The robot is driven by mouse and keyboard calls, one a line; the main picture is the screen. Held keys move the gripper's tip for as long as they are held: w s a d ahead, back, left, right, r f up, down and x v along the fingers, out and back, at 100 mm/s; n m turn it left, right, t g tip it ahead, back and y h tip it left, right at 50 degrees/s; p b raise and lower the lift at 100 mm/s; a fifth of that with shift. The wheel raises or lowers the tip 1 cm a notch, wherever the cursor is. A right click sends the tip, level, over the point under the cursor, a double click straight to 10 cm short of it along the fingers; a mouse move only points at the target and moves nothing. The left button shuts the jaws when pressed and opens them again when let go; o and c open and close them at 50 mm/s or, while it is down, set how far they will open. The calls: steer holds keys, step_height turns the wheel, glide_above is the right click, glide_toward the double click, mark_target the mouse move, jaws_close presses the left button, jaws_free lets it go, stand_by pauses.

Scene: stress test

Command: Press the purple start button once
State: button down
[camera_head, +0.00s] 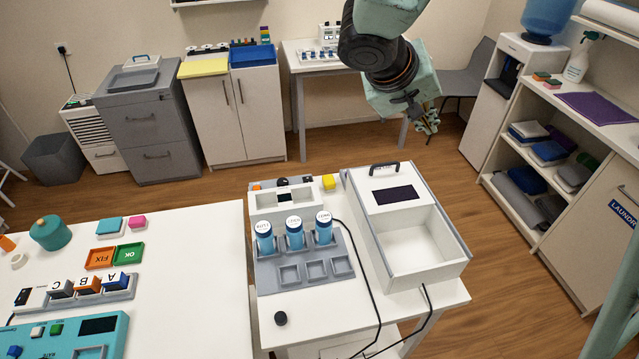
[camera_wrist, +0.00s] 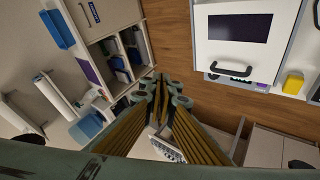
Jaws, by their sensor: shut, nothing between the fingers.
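My gripper (camera_head: 428,122) hangs high at the upper middle of the head view, beyond the white side table. In the wrist view its fingers (camera_wrist: 163,88) are together, with nothing between them. I cannot pick out the purple start button with certainty. A white lidded machine (camera_head: 400,180) with a dark screen and black handle stands on the side table. In the wrist view a small row of dark and purplish details (camera_wrist: 234,84) shows at its edge by the handle, too small to read. The gripper is apart from the machine.
A grey rack (camera_head: 285,275) with blue-capped bottles stands left of the machine. A teal control panel (camera_head: 100,343) lies on the left table. Black cables run by the machine. Shelves (camera_head: 545,140) stand right. A purple mat (camera_head: 600,107) lies on top. Wood floor is clear between.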

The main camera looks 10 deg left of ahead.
steer(key=w+a+f+n+t, duration=0.1)
steer(key=w+a+f, duration=0.3)
steer(key=a, duration=0.5)
steer(key=w+a+f+n+t+y, duration=0.1)
steer(key=w+a+f, duration=0.3)
steer(key=a+f, duration=0.4)
steer(key=shift+a+f+y, duration=0.3)
steer(key=shift+a+f, duration=0.05)
steer(key=shift+a, duration=0.05)
steer(key=shift+f, duration=0.15)
steer(key=shift+f, duration=2.75)
steer(key=shift+f+b, duration=1.45)
steer(key=shift+b, duration=0.3)
